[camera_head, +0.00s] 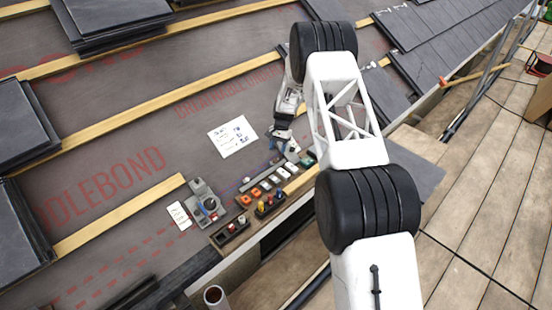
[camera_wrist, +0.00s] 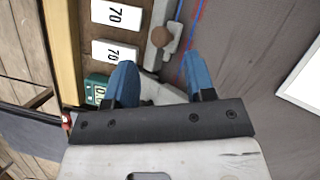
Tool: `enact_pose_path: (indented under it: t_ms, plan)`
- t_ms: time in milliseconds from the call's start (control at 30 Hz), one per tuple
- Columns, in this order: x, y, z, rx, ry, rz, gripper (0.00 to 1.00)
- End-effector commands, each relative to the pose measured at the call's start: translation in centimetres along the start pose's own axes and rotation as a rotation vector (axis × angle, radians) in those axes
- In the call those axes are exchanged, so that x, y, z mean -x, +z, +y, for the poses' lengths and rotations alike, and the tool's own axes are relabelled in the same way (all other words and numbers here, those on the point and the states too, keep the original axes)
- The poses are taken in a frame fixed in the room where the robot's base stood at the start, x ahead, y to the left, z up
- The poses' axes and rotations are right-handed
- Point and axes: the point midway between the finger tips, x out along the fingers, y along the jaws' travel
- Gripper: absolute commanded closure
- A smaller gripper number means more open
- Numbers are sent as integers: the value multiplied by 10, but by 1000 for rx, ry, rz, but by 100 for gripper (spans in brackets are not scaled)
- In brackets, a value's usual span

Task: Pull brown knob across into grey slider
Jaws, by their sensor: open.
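The slider is a narrow grey piece lying along the panel edge. My gripper (camera_wrist: 159,75) has two blue fingers set apart, with nothing held between them. In the head view my gripper (camera_head: 281,140) is low over the far end of the control panel. The knob is too small there to identify surely.
White plates marked 70 (camera_wrist: 115,52) and a green display (camera_wrist: 98,90) sit beside the slider. Orange buttons (camera_head: 245,199), a grey dial unit (camera_head: 207,205) and a paper sheet (camera_head: 232,136) lie nearby on the sloping roof. Wooden battens (camera_head: 120,213) cross it.

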Motion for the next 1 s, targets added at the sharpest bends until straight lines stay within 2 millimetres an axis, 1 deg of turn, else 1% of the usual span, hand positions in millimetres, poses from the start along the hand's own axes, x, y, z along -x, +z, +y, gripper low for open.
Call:
enact_pose_path:
  t_ms: [100, 300, 400, 600, 833, 867, 1000]
  plan:
    - [-16, 0, 0, 0, 1, 0, 50]
    - [-38, 0, 0, 0, 1, 0, 50]
    - [-46, 0, 0, 0, 1, -1, 50]
    - [-52, 0, 0, 0, 0, 0, 50]
    - [-53, 0, 0, 0, 0, 1, 50]
    - [-53, 0, 0, 0, 0, 1, 52]
    - [-53, 0, 0, 0, 0, 1, 73]
